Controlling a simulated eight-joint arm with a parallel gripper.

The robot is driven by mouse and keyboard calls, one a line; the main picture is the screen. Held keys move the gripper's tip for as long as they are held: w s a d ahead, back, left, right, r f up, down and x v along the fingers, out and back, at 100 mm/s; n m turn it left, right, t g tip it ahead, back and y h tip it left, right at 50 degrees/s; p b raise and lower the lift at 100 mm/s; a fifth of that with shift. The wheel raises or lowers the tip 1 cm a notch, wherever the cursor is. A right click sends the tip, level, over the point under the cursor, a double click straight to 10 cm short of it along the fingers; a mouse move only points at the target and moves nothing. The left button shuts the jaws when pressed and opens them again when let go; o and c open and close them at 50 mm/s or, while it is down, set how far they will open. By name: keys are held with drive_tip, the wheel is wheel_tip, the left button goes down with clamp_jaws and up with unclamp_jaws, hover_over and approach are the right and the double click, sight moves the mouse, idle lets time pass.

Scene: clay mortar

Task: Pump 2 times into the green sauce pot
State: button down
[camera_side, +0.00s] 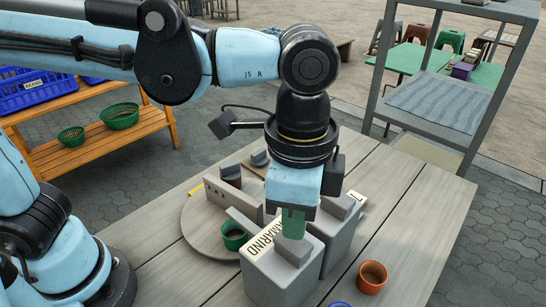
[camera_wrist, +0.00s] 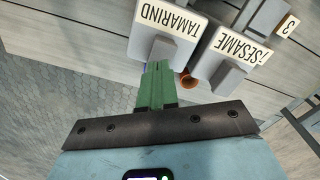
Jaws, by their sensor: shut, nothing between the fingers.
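My gripper (camera_side: 293,232) points down with its green fingers shut and empty; it also shows in the wrist view (camera_wrist: 155,75). In the side view its fingertips are at the grey pump head (camera_side: 294,250) of the dispenser labelled TAMARIND (camera_side: 280,275). I cannot tell whether they touch it or are just above. The TAMARIND dispenser (camera_wrist: 168,27) also shows in the wrist view. The green sauce pot (camera_side: 234,238) stands upright to the left of that dispenser, with dark contents inside. The spout is not clearly visible.
A dispenser labelled SESAME (camera_wrist: 236,44) stands beside TAMARIND, with other grey dispensers behind. An orange pot (camera_side: 372,278) stands to the right, and a blue pot (camera_side: 340,304) is cut off at the bottom edge. A round board (camera_side: 195,225) lies at left. The table's right side is clear.

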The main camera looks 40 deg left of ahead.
drive_tip(key=shift+f, duration=0.3)
drive_tip(key=shift+f, duration=0.4)
drive_tip(key=shift+f, duration=0.85)
idle(0.5)
drive_tip(key=shift+r, duration=1.55)
